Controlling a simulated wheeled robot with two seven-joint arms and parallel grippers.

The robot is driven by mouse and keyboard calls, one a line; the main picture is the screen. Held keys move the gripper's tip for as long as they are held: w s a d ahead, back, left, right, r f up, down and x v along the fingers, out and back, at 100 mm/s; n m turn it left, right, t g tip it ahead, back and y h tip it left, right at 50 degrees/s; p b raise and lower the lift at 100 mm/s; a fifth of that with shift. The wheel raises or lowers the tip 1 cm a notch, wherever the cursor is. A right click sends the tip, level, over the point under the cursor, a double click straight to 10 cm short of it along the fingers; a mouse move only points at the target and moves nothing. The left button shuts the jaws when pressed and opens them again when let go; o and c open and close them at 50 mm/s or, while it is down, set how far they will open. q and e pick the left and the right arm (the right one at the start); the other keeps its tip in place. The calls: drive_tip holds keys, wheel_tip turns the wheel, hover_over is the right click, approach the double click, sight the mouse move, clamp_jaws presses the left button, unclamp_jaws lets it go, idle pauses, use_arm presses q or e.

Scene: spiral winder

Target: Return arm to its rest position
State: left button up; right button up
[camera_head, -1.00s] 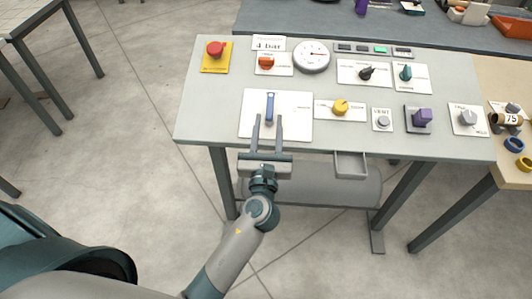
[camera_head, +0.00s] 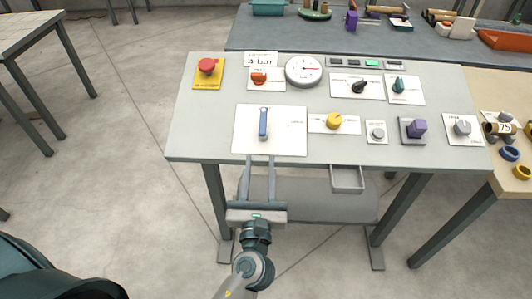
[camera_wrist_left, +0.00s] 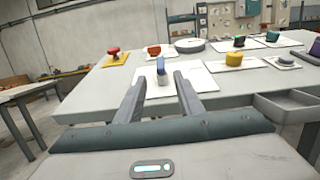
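My left gripper (camera_head: 259,178) is in front of the panel table's front edge, with its two fingers apart and nothing between them. Its fingertips point at the blue lever (camera_head: 263,122), which stands on a white plate (camera_head: 289,140) on the table. The lever is clear of the fingers. In the left wrist view the open fingers (camera_wrist_left: 156,95) show on either side of the lever (camera_wrist_left: 161,67), which is beyond them. My right gripper is not in view.
The grey panel table (camera_head: 190,130) carries a red emergency button (camera_head: 207,66), a gauge (camera_head: 304,71), a yellow knob (camera_head: 334,121) and a purple knob (camera_head: 417,127). A small open tray (camera_head: 347,179) hangs under its front edge. Open floor lies to the left.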

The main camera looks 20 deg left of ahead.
use_arm(q)
drive_tip(key=s+d+f+n+g+h, duration=0.1)
drive_tip(key=s+f+n+g+h, duration=0.2)
drive_tip(key=f, duration=1)
drive_tip(key=s+d+f+n+g+h, duration=0.15)
drive_tip(key=f+n, duration=0.25)
drive_tip(key=f, duration=1)
drive_tip(key=s+d+f+n+g+h, duration=0.15)
drive_tip(key=f+n+g, duration=0.25)
drive_tip(key=f, duration=0.9)
drive_tip(key=s+a+f+n+g, duration=0.3)
drive_tip(key=s+f+n, duration=0.6)
drive_tip(key=s+f, duration=0.3)
drive_tip(key=s+a+f+n+g, duration=0.3)
drive_tip(key=s+f+n, duration=0.7)
drive_tip(key=s, duration=0.5)
wheel_tip(320, 180, down, 2)
drive_tip(key=shift+s+a+f+h, duration=0.15)
drive_tip(key=shift+a+f+h, duration=0.2)
drive_tip(key=shift+a, duration=0.45)
